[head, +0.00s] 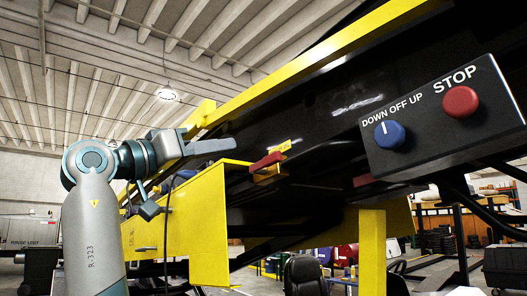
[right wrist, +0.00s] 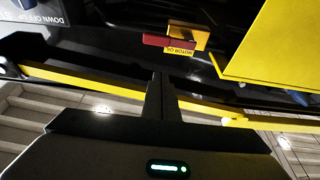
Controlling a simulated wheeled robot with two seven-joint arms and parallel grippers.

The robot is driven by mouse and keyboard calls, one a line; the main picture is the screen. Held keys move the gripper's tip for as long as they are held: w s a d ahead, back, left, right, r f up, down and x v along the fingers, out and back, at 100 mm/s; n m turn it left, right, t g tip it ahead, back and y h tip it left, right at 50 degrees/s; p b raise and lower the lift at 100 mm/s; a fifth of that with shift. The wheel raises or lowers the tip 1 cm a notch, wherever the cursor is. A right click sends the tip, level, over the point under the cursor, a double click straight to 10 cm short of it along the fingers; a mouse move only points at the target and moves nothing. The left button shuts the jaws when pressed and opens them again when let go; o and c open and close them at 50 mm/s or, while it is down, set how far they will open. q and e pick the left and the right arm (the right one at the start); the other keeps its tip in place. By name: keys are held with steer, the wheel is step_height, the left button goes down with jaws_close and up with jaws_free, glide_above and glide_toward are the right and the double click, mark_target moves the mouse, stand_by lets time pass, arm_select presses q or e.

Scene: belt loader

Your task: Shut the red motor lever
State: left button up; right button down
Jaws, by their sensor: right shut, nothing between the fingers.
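The red motor lever (head: 265,162) sits on a small yellow mount (head: 268,176) on the black side of the belt loader, near the middle of the head view. Its handle looks slightly tilted there. In the right wrist view the lever (right wrist: 182,41) shows upside down, beside its yellow mount (right wrist: 190,30) and a yellow label (right wrist: 182,51). My right gripper (head: 233,145) is shut and empty, left of the lever and apart from it. Its closed fingers (right wrist: 160,80) point toward the lever area in the right wrist view. My left gripper is out of view.
A control box (head: 445,118) with a blue knob (head: 390,135) and red STOP button (head: 460,102) is at the right. A yellow panel (head: 195,225) stands below my gripper. A yellow rail (head: 310,62) runs diagonally above. Another red part (head: 363,180) shows right of the lever.

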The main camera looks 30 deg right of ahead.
steer(key=shift+s+a+r+m, duration=0.15)
steer(key=shift+s+r+m, duration=0.15)
steer(key=shift+s+r, duration=0.35)
steer(key=shift+w+r, duration=0.1)
step_height(320, 180, up, 4)
steer(key=p, duration=0.6)
glide_above(269, 164)
steer(key=a, duration=0.2)
steer(key=f+p, duration=0.1)
steer(key=f, duration=0.1)
steer(key=f+p, duration=0.1)
steer(key=f, duration=0.2)
steer(key=shift+a, duration=0.2)
